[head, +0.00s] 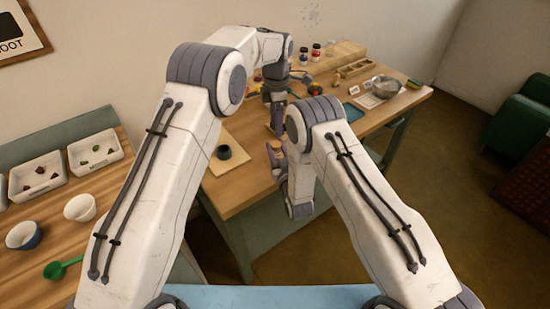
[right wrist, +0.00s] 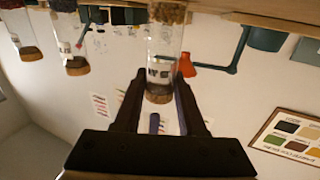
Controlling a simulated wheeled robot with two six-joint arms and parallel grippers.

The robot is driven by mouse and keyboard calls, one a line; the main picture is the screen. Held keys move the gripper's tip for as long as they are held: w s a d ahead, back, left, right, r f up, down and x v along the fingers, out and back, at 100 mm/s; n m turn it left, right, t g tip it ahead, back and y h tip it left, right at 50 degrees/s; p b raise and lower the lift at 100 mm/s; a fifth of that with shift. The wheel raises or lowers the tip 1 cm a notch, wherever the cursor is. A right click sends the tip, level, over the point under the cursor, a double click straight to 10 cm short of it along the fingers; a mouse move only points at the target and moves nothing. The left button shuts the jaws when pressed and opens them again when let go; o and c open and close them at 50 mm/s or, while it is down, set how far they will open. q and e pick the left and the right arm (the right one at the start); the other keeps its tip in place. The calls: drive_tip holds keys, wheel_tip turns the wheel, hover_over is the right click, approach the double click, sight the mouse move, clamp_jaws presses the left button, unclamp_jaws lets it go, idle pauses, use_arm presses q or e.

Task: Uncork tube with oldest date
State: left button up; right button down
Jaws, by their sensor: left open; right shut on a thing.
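My right gripper (right wrist: 160,76) is shut on a clear glass tube (right wrist: 166,42). The wrist view is upside down; the tube's cork (right wrist: 159,94) sits between the fingers and brown pigment shows at the other end. A small label shows on the glass, but its date is not legible. In the head view my right gripper (head: 278,162) is beside the table's near edge. My left gripper (head: 277,125) is open and points down over the table, close to the right one. More corked tubes (right wrist: 76,66) and (right wrist: 31,53) show at left in the wrist view.
The wooden table (head: 235,190) has a dark round container (head: 224,152) on a board and a metal bowl (head: 385,86) at right. Jars (head: 316,51) stand at the back. A side table at left holds white trays (head: 95,150), cups (head: 80,207) and a green scoop (head: 56,270).

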sight(276, 144)
use_arm(q)
drive_tip(key=shift+o, duration=1)
drive_tip(key=shift+r, duration=0.2)
drive_tip(key=shift+n, duration=0.6)
wheel_tip(276, 144, down, 8)
drive_tip(key=shift+f, duration=0.1)
clamp_jaws()
drive_tip(key=shift+r, duration=0.2)
